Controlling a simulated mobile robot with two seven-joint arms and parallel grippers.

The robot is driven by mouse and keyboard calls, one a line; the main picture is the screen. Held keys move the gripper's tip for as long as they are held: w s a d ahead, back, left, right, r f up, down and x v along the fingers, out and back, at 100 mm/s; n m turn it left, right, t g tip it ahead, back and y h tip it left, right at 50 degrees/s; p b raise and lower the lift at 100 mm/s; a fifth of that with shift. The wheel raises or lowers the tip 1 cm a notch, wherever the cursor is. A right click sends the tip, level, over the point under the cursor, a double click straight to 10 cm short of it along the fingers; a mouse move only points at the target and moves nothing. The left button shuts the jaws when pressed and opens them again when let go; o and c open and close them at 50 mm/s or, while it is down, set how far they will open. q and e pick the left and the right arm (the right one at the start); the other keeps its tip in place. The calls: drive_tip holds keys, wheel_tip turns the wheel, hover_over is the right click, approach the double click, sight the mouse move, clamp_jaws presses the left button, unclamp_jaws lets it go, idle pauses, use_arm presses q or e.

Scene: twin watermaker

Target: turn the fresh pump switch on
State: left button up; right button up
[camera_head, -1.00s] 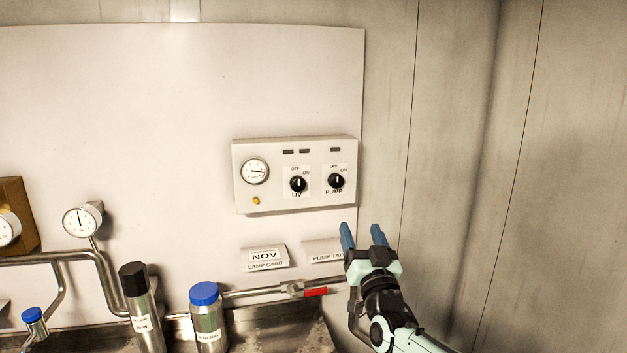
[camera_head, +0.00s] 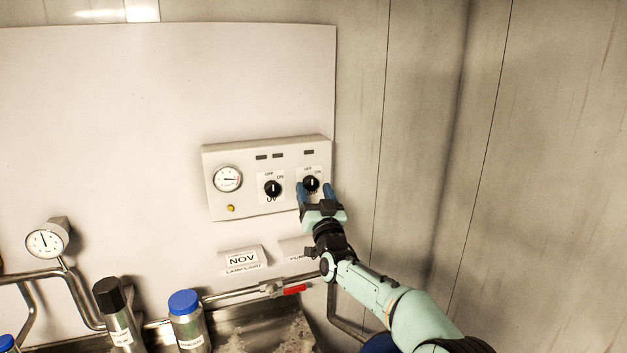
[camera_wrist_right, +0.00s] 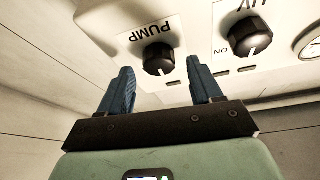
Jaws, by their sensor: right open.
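The control panel (camera_head: 245,199) is a white box on the back wall. Its pump switch (camera_head: 311,184) is a black knob at the right, with OFF and ON marked above it. My right gripper (camera_head: 315,190) is open at the knob, with a blue finger to either side of it in the head view. In the right wrist view the pump knob (camera_wrist_right: 158,59) shows ahead of and between the open blue fingers (camera_wrist_right: 161,88); contact cannot be made out. The knob's pointer looks roughly upright. My left gripper is not in view.
A gauge (camera_head: 228,179) and yellow button (camera_head: 231,208) are farther left. Below are a NOV card (camera_head: 242,260), a red-handled valve (camera_head: 294,290) and a blue-capped bottle (camera_head: 187,325). A side wall stands right.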

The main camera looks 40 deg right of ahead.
drive_tip(key=shift+w+d+r, duration=0.2)
drive_tip(key=shift+w, duration=0.35)
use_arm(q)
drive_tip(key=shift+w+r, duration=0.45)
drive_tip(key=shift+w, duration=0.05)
use_arm(e)
drive_tip(key=shift+s, duration=0.1)
drive_tip(key=c, duration=1)
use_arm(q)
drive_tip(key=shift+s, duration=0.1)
use_arm(e)
drive_tip(key=shift+c, duration=0.2)
